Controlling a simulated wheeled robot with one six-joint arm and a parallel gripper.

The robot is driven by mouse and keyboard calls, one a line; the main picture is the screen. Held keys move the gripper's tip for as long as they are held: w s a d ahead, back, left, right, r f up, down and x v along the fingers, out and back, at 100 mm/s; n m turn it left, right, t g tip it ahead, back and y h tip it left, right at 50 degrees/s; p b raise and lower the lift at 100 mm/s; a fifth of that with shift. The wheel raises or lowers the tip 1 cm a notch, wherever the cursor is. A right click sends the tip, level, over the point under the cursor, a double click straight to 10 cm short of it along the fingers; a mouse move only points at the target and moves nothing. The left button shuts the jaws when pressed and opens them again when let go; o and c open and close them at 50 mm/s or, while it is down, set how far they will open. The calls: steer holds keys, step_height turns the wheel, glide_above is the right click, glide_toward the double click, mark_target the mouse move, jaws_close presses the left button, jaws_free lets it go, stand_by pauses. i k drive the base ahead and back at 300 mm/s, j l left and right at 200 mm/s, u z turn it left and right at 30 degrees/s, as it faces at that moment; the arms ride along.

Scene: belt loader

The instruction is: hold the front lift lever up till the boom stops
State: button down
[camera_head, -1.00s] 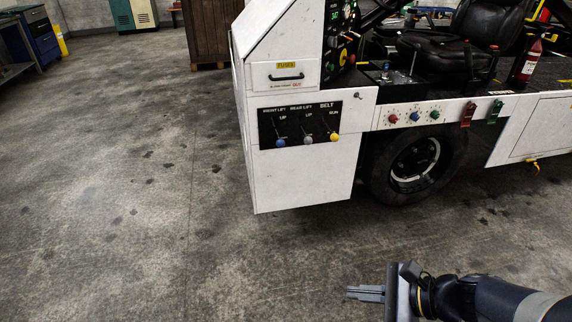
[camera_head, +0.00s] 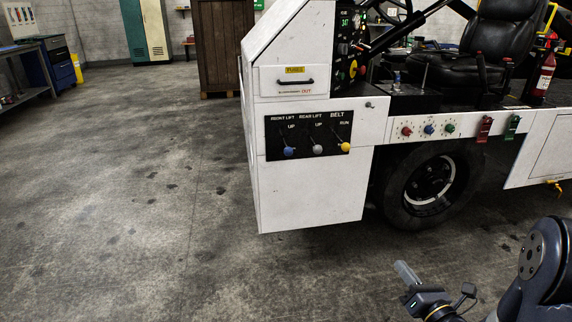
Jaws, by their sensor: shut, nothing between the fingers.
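The black lever panel (camera_head: 309,134) is on the white side of the belt loader (camera_head: 310,200). The front lift lever (camera_head: 288,151) has a blue knob and is the leftmost of three, with its knob low, below the word UP. The rear lift lever (camera_head: 318,149) has a grey knob and the belt lever (camera_head: 345,146) a yellow one. My gripper (camera_head: 402,270) is at the lower right, shut and empty, well apart from the panel, below and to the right of it. The boom cannot be made out.
A front wheel (camera_head: 432,186) and a row of coloured knobs (camera_head: 429,129) are right of the panel. A black seat (camera_head: 500,45) and a red extinguisher (camera_head: 543,76) are further right. The concrete floor (camera_head: 120,210) at left is clear. A brown wooden cabinet (camera_head: 224,45) stands behind.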

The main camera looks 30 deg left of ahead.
mark_target(288, 151)
steer(key=i+j, duration=0.15)
steer(key=j, duration=0.25)
steer(key=i+j, duration=0.15)
steer(key=j, duration=0.2)
steer(key=i+j, duration=0.15)
steer(key=j, duration=0.25)
steer(key=i+j, duration=0.15)
steer(key=j, duration=0.25)
steer(key=i+j, duration=0.15)
steer(key=j, duration=0.2)
steer(key=j+u, duration=0.05)
